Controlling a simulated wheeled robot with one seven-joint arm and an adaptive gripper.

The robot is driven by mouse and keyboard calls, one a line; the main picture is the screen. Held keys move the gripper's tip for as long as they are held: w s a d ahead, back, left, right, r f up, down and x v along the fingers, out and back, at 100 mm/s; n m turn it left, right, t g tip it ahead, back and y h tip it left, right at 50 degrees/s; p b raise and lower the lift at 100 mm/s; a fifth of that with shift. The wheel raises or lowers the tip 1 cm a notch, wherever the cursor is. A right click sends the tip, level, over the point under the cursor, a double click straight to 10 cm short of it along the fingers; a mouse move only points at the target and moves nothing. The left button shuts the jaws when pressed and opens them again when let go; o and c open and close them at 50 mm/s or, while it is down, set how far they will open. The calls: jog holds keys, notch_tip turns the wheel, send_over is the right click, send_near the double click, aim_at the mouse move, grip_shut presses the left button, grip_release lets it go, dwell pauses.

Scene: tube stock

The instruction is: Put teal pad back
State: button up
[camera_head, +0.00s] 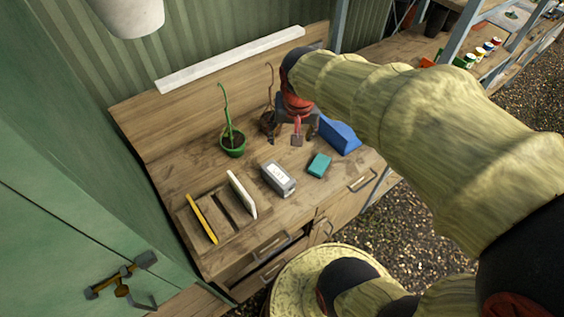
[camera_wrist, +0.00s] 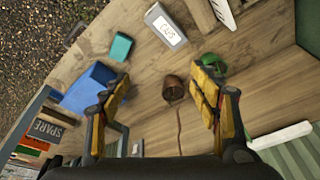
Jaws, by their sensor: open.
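The teal pad (camera_head: 319,165) lies on the wooden bench top, right of a grey box and in front of a blue block. It also shows in the wrist view (camera_wrist: 120,47), at the upper left. My gripper (camera_head: 297,132) is over the rear of the bench, behind the pad and apart from it. In the wrist view my gripper's fingers (camera_wrist: 159,82) are spread wide with nothing between them touching them. A brown pot (camera_wrist: 173,89) stands beyond that gap.
A blue wedge-shaped block (camera_head: 340,135) stands close to my gripper. A labelled grey box (camera_head: 278,179), a green potted plant (camera_head: 232,144) and a slotted wooden rack (camera_head: 199,242) with a yellow board (camera_head: 202,219) and a white board (camera_head: 242,194) occupy the bench.

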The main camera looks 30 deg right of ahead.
jog(key=s+a+r+n+t, duration=0.1)
jog(key=s+a+r+n, duration=0.2)
jog(key=s+a, duration=0.2)
jog(key=s+a+r+n+t+y, duration=0.1)
jog(key=s+a+r+n, duration=0.2)
jog(key=s+a, duration=0.2)
jog(key=shift+s+a+r, duration=0.3)
jog(key=shift+s+r, duration=0.1)
jog(key=shift+s, duration=0.05)
